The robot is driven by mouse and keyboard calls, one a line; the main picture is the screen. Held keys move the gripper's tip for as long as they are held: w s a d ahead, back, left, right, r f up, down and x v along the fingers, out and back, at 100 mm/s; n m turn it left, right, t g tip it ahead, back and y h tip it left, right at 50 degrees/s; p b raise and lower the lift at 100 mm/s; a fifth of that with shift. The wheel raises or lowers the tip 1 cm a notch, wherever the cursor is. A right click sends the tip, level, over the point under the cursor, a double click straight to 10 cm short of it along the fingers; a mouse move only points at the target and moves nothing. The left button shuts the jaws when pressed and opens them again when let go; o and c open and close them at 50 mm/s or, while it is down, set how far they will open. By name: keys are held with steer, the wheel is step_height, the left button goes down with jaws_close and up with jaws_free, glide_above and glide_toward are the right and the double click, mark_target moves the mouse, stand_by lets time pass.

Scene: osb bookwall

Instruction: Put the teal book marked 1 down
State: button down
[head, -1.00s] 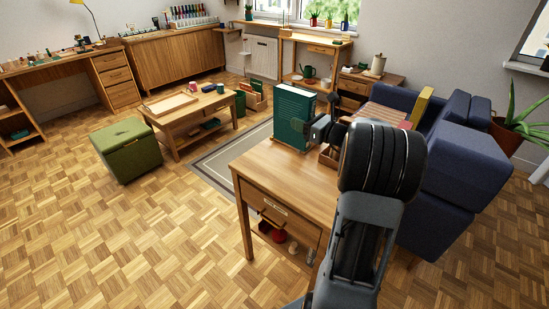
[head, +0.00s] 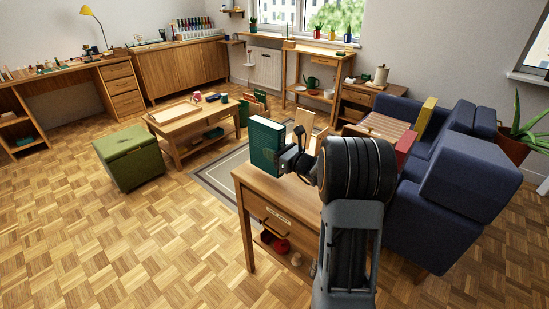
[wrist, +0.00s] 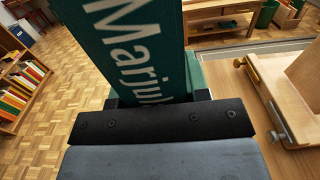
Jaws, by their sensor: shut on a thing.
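The teal book (head: 266,148) is upright at the far left part of the wooden drawer table (head: 262,193) in the head view. My gripper (head: 287,162) is shut on its right side. In the wrist view the book (wrist: 135,40) rises between the jaws (wrist: 160,100), with large pale letters on its face. I cannot tell whether its lower edge touches the tabletop. No mark 1 is readable.
A pale wooden stand (wrist: 295,90) with metal knobs is on the tabletop right of the book. A blue sofa (head: 450,175) stands right of the table. A low table (head: 190,125) and green box (head: 130,155) stand left.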

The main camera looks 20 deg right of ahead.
steer(key=shift+d+f, duration=0.1)
steer(key=shift+f, duration=1.05)
steer(key=shift+f+b, duration=0.2)
steer(key=shift+b, duration=0.1)
steer(key=c, duration=0.6)
jaws_free()
